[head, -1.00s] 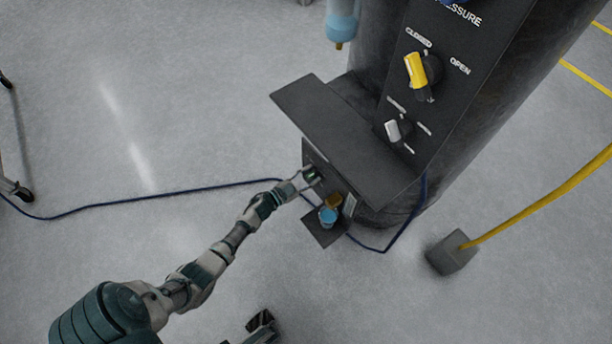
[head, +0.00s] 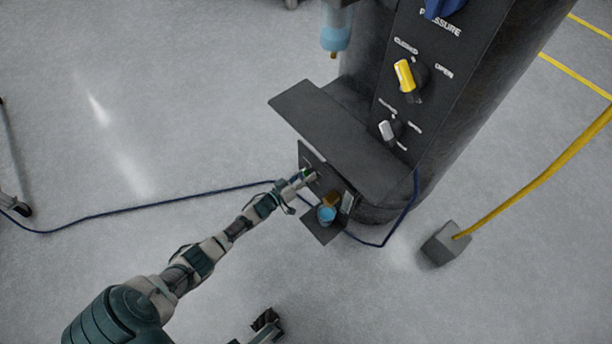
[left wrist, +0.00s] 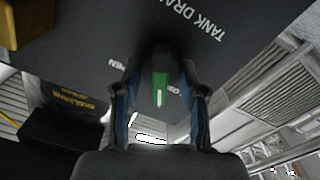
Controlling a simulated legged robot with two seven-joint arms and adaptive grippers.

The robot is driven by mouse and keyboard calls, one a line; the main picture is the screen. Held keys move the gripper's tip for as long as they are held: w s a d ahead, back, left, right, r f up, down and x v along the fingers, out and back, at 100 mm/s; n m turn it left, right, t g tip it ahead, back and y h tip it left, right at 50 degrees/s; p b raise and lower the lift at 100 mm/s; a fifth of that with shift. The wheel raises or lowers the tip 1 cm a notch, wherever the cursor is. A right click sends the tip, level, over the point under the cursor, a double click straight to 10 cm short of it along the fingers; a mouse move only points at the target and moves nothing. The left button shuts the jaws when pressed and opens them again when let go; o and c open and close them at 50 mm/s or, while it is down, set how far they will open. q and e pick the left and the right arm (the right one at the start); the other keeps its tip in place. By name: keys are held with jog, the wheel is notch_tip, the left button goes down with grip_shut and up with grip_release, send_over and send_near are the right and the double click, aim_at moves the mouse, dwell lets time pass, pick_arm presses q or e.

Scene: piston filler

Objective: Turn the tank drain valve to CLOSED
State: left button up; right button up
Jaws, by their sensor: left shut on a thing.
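The tank drain valve is a dark knob with a green, white-striped handle (left wrist: 160,90), seen in the left wrist view on a black panel (left wrist: 85,35). The panel carries the words TANK DRAIN, partly cut off. An OPEN label, partly hidden by a finger, is left of the knob. Another label behind the right finger is too covered to read. My left gripper (left wrist: 160,103) is shut on the valve handle, one finger on each side. In the head view my left gripper (head: 306,178) is at the low black panel under the shelf and hides most of the valve.
A black shelf (head: 335,125) juts out just above the valve panel. A blue cup (head: 326,215) and an orange-brown part (head: 331,200) are close to the right of the gripper. A yellow knob (head: 404,76) and a white-handled knob (head: 387,131) are higher on the machine.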

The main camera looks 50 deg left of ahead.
pick_arm(q)
jog(key=n, duration=0.3)
jog(key=shift+a+f, duration=0.1)
jog(key=shift+a, duration=0.1)
jog(key=shift+n, duration=0.4)
jog(key=shift+a, duration=0.1)
jog(key=o, duration=0.9)
jog(key=shift+o, duration=1)
